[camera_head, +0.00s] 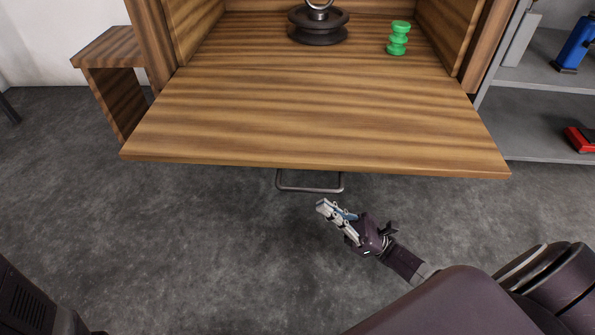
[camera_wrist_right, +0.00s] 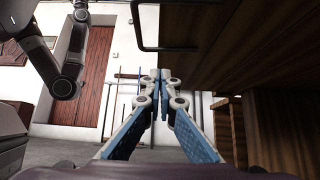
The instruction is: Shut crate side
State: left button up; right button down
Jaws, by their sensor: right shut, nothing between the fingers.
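The crate side (camera_head: 310,120) is a striped wooden panel, folded down and lying level, open towards me. A metal bar handle (camera_head: 310,189) shows below its front edge, and the dark handle also shows at the top of the right wrist view (camera_wrist_right: 137,30). My right gripper (camera_head: 324,207) is shut and empty, just in front of and apart from the handle. In the right wrist view its blue-padded fingers (camera_wrist_right: 157,76) meet at the tips, with the panel's underside to the right. My left gripper is not in view.
Inside the wooden crate (camera_head: 447,40) stand a dark pulley-like wheel (camera_head: 320,36) and a green spool-shaped piece (camera_head: 398,42). A grey shelf (camera_head: 545,90) with a blue bottle and a red item is at right. A small wooden stand (camera_head: 110,50) is at left. The floor in front is clear.

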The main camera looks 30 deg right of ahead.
send_near(287, 167)
jog(key=w+a, duration=0.3)
jog(key=a, duration=0.1)
jog(key=shift+s+d+r+p, duration=0.1)
jog(key=shift+r+p, duration=0.1)
jog(key=shift+r, duration=0.7)
jog(key=shift+s+d+r+p, duration=0.1)
jog(key=shift+d+r+p, duration=0.05)
jog(key=shift+r, duration=0.7)
jog(key=shift+r, duration=0.1)
